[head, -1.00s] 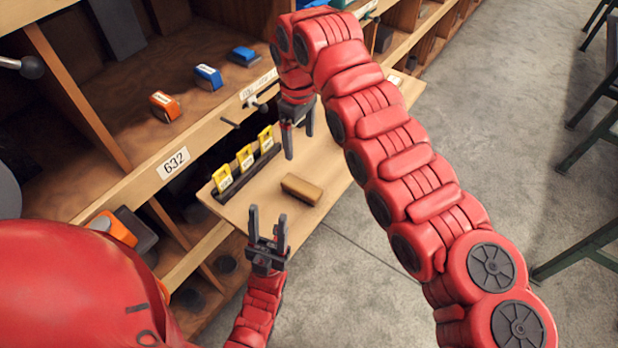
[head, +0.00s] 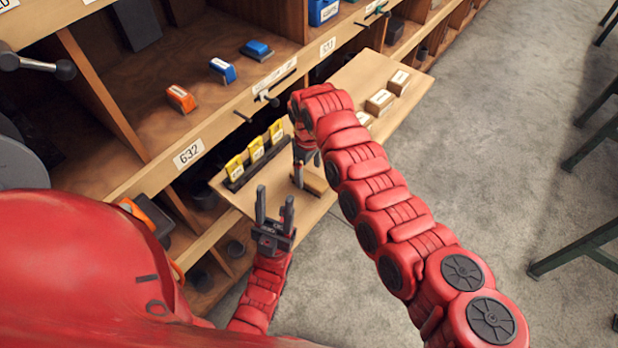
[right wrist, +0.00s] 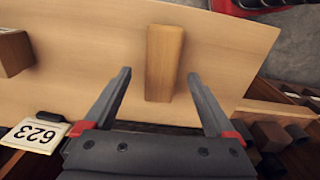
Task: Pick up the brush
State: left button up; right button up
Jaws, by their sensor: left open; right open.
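A tan wooden block, likely the brush (head: 318,183), lies on the pale pull-out board (head: 234,193); no bristles show. My right gripper (head: 307,168) is open and points down over it, partly covering it in the head view. In the right wrist view the brush (right wrist: 163,62) lies lengthwise on the board (right wrist: 100,60), and its near end appears between the open fingertips of my right gripper (right wrist: 159,76). I cannot tell the height gap. My left gripper (head: 274,203) is open and empty near the board's front edge, left of the brush.
A black rack with several yellow cards (head: 256,152) stands behind the brush. Pale boxes (head: 380,102) sit at the board's far end. An orange box (head: 181,99) and blue boxes (head: 222,70) are on the shelf above. Open floor (head: 470,150) lies to the right.

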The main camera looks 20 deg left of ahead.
aim_at(309, 177)
jog(key=shift+s+d+f, duration=0.1)
jog(key=shift+f, duration=1.6)
grip_shut()
